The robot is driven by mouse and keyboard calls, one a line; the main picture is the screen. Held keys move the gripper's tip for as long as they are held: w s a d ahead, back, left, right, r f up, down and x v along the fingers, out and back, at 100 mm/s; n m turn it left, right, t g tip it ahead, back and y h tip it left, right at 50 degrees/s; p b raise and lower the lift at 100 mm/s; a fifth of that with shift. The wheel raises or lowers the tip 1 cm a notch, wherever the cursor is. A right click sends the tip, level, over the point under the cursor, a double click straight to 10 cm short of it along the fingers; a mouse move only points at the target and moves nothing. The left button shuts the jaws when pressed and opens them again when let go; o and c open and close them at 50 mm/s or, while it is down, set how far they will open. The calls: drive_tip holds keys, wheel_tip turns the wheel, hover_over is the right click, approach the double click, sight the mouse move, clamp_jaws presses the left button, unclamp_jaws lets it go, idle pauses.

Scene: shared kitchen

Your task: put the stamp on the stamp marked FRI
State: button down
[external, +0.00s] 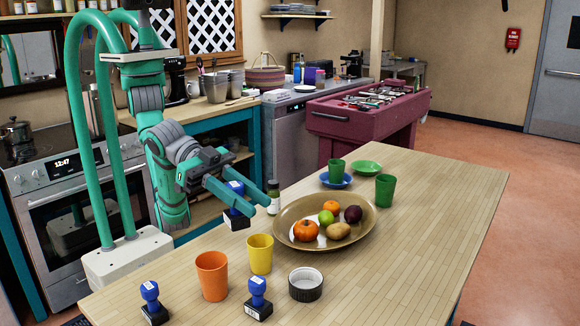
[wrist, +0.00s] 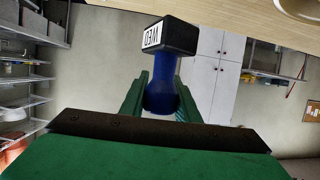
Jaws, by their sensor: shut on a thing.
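My gripper (external: 252,202) is shut on a stamp (external: 237,222) with a blue handle and a black base, held in the air near the table's left edge. In the wrist view the held stamp (wrist: 180,36) has its blue handle between the green fingers, and its white label seems to read WED, upside down. Two similar stamps stand upright on the table (external: 420,220): a left one (external: 153,306) and a right one (external: 258,302), both lower and nearer the camera than my gripper. Their labels are too small to read, so I cannot tell which is marked FRI.
An orange cup (external: 212,277), a yellow cup (external: 260,255) and a dark ramekin (external: 305,285) stand near the two stamps. A bronze platter of fruit (external: 288,237) and a bottle (external: 273,198) are close to my gripper. The table's right part is clear.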

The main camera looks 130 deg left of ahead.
sight(230, 226)
drive_tip(key=w+d+f, duration=0.2)
drive_tip(key=w+f, duration=0.4)
drive_tip(key=f, duration=0.4)
drive_tip(key=shift+w, duration=0.35)
drive_tip(key=c, duration=1.4)
unclamp_jaws()
drive_tip(key=shift+f, duration=0.1)
drive_tip(key=shift+o, duration=0.2)
drive_tip(key=v, duration=1.2)
drive_tip(key=shift+a+r, duration=0.1)
drive_tip(key=shift+r, duration=0.1)
